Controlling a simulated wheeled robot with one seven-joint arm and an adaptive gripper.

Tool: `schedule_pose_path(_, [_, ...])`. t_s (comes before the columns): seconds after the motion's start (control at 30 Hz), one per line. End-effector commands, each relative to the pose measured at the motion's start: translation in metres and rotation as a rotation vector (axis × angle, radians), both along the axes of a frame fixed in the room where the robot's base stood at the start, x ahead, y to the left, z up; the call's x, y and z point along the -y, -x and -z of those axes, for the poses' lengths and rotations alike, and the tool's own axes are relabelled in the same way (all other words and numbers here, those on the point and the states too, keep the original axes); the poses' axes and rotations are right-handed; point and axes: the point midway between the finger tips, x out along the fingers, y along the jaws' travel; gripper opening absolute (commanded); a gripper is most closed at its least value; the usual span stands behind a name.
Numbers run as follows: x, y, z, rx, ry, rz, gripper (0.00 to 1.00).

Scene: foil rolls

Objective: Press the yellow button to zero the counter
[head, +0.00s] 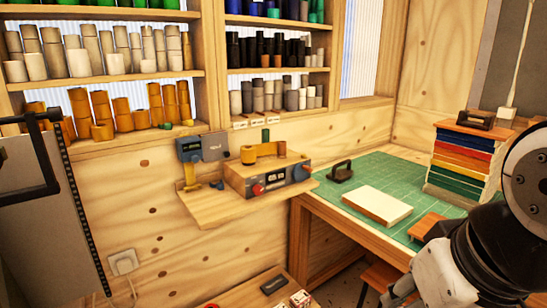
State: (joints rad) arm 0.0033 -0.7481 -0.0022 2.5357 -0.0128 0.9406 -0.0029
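A wooden-topped grey machine (275,179) sits on a small wall shelf left of centre. Its front has a red knob at the left, a pale round dial or display in the middle and a blue knob at the right. A dark grey box with a small display (192,149) stands on a post at the shelf's left end; it may be the counter. An orange-yellow foil roll (248,154) and a band of foil lie on top of the machine. I cannot make out a yellow button at this size. My arm shows at the lower right; my gripper is not clearly in view.
A green cutting mat (372,180) on the bench at right holds a pale block (377,205) and a dark handled tool (341,171). A stack of coloured boards (463,160) stands behind. Shelves of rolls line the wall above. A low table (262,293) is below.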

Motion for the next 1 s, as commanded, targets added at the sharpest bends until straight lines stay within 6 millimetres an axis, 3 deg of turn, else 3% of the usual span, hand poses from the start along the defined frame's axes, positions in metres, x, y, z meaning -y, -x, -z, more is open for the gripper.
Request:
schedule_pose_path(0.03, [0.0,0.0,0.0,0.0,0.0,0.0,0.11])
schedule_pose_path(0.1, [0.0,0.0,0.0,0.0,0.0,0.0,0.0])
schedule_pose_path(1.0, [0.0,0.0,0.0,0.0,0.0,0.0,0.0])
